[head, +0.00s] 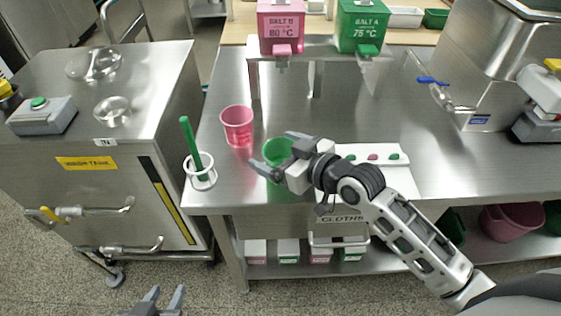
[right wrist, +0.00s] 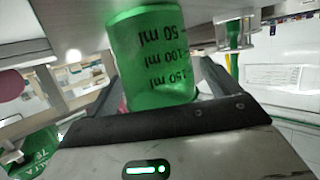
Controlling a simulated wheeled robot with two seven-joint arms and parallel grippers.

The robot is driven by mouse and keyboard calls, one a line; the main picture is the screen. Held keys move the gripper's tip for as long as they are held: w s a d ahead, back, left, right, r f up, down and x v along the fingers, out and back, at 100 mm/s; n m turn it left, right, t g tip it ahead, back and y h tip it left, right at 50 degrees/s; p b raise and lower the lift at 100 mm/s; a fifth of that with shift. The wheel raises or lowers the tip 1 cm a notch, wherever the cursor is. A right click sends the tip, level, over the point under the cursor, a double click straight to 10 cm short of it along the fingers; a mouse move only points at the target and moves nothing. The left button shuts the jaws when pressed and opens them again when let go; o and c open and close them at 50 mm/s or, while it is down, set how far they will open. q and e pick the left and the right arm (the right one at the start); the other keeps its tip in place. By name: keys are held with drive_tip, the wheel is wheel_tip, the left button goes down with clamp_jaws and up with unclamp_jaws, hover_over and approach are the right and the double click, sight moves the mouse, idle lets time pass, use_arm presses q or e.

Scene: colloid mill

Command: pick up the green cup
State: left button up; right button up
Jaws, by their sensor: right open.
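The green cup (head: 276,152) stands on the steel table, partly hidden by my right gripper. In the right wrist view the cup (right wrist: 152,60) is see-through green with ml marks, upside down in the picture, and sits between the two fingers. My right gripper (head: 273,151) is open, one finger on each side of the cup; whether either finger touches it I cannot tell. My left gripper (head: 165,295) is low at the bottom edge of the head view, away from the table, with its fingers apart and empty.
A pink cup (head: 237,126) stands left of the green cup. A white holder (head: 201,178) with a green stick is at the table's left edge. Pink (head: 281,27) and green (head: 361,25) dispensers stand behind. A white cloth tray (head: 401,178) lies to the right, under my right arm.

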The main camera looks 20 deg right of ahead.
drive_tip(key=shift+w+a+f, duration=0.15)
drive_tip(key=shift+w+a, duration=0.15)
drive_tip(key=shift+w, duration=0.2)
drive_tip(key=c, duration=1.1)
drive_tip(key=shift+r, duration=0.2)
